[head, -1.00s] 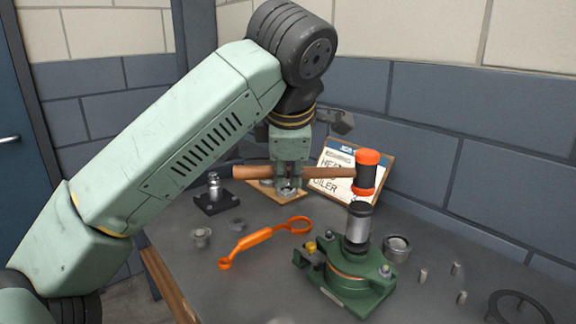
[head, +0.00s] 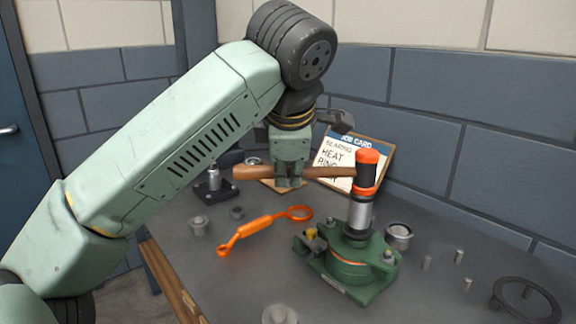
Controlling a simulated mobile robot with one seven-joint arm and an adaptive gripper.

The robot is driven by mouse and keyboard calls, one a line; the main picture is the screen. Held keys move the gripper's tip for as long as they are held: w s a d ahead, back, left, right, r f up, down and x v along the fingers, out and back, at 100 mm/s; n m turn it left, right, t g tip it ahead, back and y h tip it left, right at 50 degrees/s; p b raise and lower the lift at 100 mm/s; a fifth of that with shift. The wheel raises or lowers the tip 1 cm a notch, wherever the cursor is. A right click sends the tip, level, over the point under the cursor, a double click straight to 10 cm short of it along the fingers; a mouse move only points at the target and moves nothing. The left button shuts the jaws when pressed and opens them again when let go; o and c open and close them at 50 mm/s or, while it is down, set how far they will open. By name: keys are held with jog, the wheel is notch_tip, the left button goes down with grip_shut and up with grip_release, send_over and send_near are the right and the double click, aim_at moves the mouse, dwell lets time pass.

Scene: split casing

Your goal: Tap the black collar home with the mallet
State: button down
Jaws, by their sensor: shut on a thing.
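My gripper (head: 291,183) is shut on the wooden handle of the mallet (head: 325,172), which lies about level. The mallet's head, black with orange faces, stands upright at the handle's right end. Its lower orange face is right over the black collar (head: 360,199), at or very near its top. Little of the collar shows beneath the mallet; I cannot tell for sure whether they touch. The collar is at the upper end of a silver upright post (head: 359,216) on the green housing (head: 347,274).
An orange ring-ended tool (head: 262,231) lies left of the housing. A job card (head: 352,157) stands behind the mallet.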

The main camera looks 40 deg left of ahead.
jog(key=shift+r, duration=0.1)
jog(key=shift+r+p, duration=1.2)
jog(key=shift+r, duration=0.2)
notch_tip(320, 180, down, 4)
jog(key=b, duration=0.3)
jog(key=shift+r, duration=0.2)
jog(key=shift+r, duration=0.1)
